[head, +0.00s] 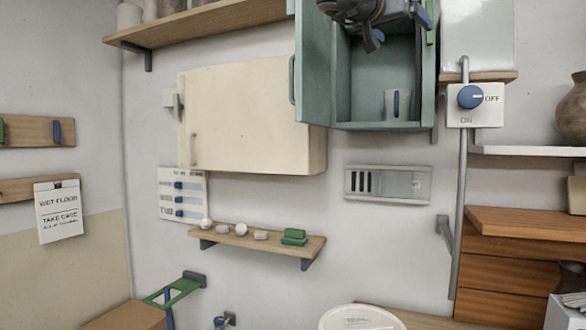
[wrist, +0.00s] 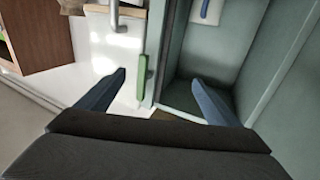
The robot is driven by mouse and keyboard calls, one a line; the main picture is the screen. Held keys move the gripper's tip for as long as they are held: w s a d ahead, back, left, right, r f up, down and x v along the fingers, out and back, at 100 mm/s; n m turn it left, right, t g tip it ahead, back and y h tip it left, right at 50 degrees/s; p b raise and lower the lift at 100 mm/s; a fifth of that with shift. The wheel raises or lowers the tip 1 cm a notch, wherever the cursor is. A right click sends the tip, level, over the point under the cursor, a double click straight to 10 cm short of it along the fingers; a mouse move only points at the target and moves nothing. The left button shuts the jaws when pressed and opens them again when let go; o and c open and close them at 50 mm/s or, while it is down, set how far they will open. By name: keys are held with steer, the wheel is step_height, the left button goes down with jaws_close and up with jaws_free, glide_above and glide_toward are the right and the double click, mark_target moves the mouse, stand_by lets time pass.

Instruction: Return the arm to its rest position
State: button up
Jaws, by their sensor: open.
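My gripper (head: 396,28) is at the top of the head view, in front of the open teal cabinet (head: 385,125). Part of my arm is cut off by the upper picture edge. In the wrist view my gripper (wrist: 158,77) has its two blue-grey fingers spread apart, with nothing held between them.
The teal cabinet door (head: 312,65) stands open at the left. A green strip (wrist: 141,80) on the cabinet's edge lies between my fingers in the wrist view. A cream cabinet (head: 245,115), a switch box (head: 476,105) and a small shelf (head: 265,242) are nearby.

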steer(key=w+a+f+n+t+y, duration=0.1)
steer(key=w+a+f+n+y, duration=0.15)
steer(key=f, duration=0.55)
steer(key=w+a+f+n+t+y, duration=0.2)
steer(key=w+f+n+y, duration=0.15)
steer(key=f, duration=0.45)
steer(key=w+a+f+n+t+y, duration=0.1)
steer(key=w+a+f+n+y, duration=0.15)
steer(key=f, duration=0.55)
steer(key=s+a+f+n+g+y, duration=0.1)
steer(key=s+f+g+y, duration=0.15)
steer(key=f, duration=0.85)
steer(key=s+a+f+n+g+y, duration=0.1)
steer(key=s+a+f+g+y, duration=0.15)
steer(key=f, duration=0.75)
steer(key=s+d+f+m+g, duration=0.1)
steer(key=s+d+f+g, duration=0.15)
steer(key=s+f, duration=0.7)
steer(key=s+d+f+g, duration=0.1)
steer(key=s+f+g, duration=0.3)
steer(key=s+f, duration=0.55)
steer(key=s+d+f+m+g, duration=0.1)
steer(key=s+f+g, duration=0.2)
steer(key=s+f, duration=0.6)
step_height(320, 180, down, 10)
steer(key=g+b, duration=0.1)
steer(key=b, duration=0.9)
steer(key=shift+f+h, duration=0.2)
steer(key=shift+h, duration=0.15)
